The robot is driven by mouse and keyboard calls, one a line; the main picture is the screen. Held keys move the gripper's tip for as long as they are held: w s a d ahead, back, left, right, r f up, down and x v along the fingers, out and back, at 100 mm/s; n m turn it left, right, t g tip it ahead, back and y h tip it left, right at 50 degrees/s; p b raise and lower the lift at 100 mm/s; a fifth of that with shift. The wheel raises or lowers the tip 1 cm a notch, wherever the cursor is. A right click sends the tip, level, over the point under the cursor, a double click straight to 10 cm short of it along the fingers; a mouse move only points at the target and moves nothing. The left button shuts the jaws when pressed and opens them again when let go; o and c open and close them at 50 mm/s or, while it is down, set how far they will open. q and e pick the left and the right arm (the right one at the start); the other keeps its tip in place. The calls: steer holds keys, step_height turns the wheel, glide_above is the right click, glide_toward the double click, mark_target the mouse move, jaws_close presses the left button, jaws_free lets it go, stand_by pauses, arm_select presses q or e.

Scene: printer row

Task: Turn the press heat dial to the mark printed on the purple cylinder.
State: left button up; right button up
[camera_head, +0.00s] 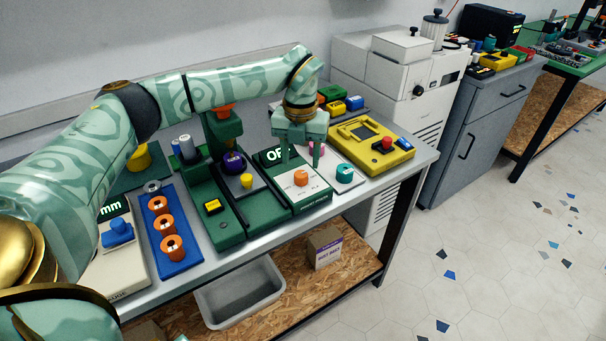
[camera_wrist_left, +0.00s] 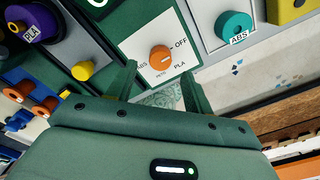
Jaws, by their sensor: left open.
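The orange heat dial (camera_head: 300,178) sits on the white panel of the green press box (camera_head: 272,160). In the left wrist view the dial (camera_wrist_left: 160,56) is ringed by the marks ABS, OFF, PLA and a small blurred one. Its white line appears to lie toward OFF. The display shows "OF", the rest hidden by my gripper. The purple cylinder (camera_head: 233,163) stands under the press head; in the left wrist view the purple cylinder (camera_wrist_left: 38,22) carries a PLA label. My left gripper (camera_head: 301,158) is open and empty above the panel, fingers (camera_wrist_left: 158,82) short of the dial. My right gripper is not seen.
A teal cylinder (camera_head: 345,173) labelled ABS and a yellow device (camera_head: 372,148) lie right of the dial. A yellow knob (camera_head: 246,181) stands on its left. Further left are a blue tray (camera_head: 181,262) with orange rings and a gauge (camera_head: 118,265). A grey bin (camera_head: 240,297) sits below.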

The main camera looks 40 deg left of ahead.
mark_target(301, 173)
arm_select(q)
step_height(301, 173, down, 4)
steer(key=shift+f+b, duration=0.2)
steer(key=shift+b, duration=0.35)
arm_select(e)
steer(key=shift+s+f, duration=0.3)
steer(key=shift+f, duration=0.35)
arm_select(q)
steer(key=c, duration=1)
steer(key=shift+o, duration=0.2)
steer(key=shift+r+m+p, duration=0.25)
steer(key=shift+m+p, duration=0.35)
steer(key=shift+p, duration=0.3)
steer(key=m+p, duration=0.4)
steer(key=p, duration=0.1)
steer(key=shift+r+m, duration=0.1)
steer(key=shift+m, duration=0.3)
steer(key=m+p, duration=0.2)
steer(key=m, duration=0.1)
steer(key=shift+f+m+p, duration=0.25)
steer(key=shift+m+p, duration=0.55)
steer(key=shift+m, duration=0.5)
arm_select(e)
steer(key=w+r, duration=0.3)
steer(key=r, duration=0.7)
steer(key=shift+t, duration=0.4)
arm_select(q)
steer(key=shift+m, duration=0.3)
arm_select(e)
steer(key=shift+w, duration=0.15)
